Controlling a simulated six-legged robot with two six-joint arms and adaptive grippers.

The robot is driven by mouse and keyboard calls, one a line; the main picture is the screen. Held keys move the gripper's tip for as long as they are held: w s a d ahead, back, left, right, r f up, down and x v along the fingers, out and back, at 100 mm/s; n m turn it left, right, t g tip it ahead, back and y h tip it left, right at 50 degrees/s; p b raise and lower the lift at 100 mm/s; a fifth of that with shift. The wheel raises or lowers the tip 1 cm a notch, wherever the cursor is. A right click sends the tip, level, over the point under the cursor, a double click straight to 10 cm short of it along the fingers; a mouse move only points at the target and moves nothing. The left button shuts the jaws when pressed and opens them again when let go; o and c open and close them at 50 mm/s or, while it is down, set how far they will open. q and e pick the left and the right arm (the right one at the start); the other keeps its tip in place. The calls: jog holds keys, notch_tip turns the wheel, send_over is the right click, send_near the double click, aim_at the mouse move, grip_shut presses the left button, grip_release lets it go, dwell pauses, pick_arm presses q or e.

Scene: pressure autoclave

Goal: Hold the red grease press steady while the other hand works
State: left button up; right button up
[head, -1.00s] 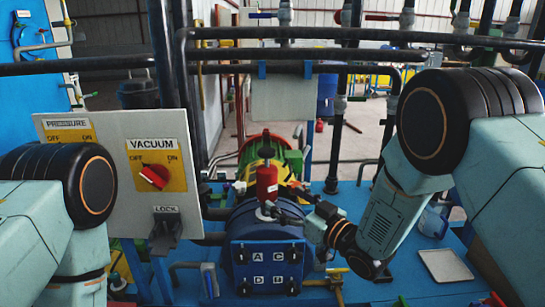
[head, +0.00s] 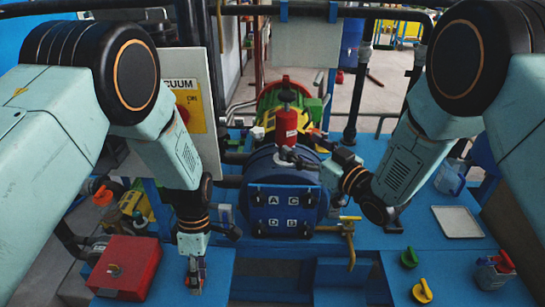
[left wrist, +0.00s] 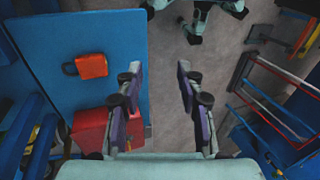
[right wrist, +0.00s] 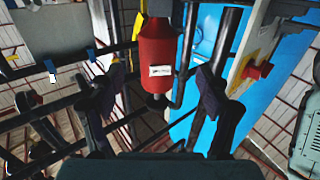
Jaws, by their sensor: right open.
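The red grease press (head: 286,124) stands upright on top of the blue vessel (head: 250,182) in the head view. In the right wrist view the press (right wrist: 158,55) shows between the two fingers. My right gripper (head: 296,156) is open at the lower part of the press, with a visible gap on each side in its wrist view. My left gripper (head: 195,280) points down beside a red box (head: 124,266), left of and nearer than the vessel. It is open and empty in the left wrist view (left wrist: 160,88).
The panel with the vacuum switch (head: 185,105) stands behind my left arm. Yellow (head: 422,291) and green (head: 409,258) handles, a small container (head: 495,270) and a pale tray (head: 457,222) lie at right. An orange item (left wrist: 92,66) rests on a blue surface in the left wrist view.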

aim_at(293, 137)
jog(key=shift+d, duration=0.25)
jog(key=shift+a, duration=0.15)
jog(key=shift+d, duration=0.2)
jog(key=shift+a, duration=0.15)
jog(key=shift+w+a, duration=0.1)
jog(key=shift+w, duration=0.05)
jog(key=x, duration=0.6)
jog(key=shift+w+a, duration=0.35)
jog(key=shift+w, duration=0.1)
pick_arm(q)
jog(key=w+d+r+n+t+h, duration=0.1)
jog(key=w+d+r, duration=0.4)
jog(key=r, duration=0.9)
jog(key=w+d+r+n+t, duration=0.3)
jog(key=w+d+r+n, duration=0.2)
jog(key=w+r, duration=0.5)
jog(key=w+d+r+n+t+h, duration=0.1)
jog(key=w+d+r+n+t, duration=0.2)
jog(key=r, duration=1.6)
jog(key=w+d, duration=0.3)
jog(key=w, duration=0.2)
jog(key=shift+w+d+r+n+h, duration=0.2)
jog(key=shift+w+d+n+h, duration=0.05)
jog(key=shift+n+h, duration=0.05)
jog(key=shift+a, duration=0.1)
pick_arm(e)
jog(key=shift+w+a, duration=0.1)
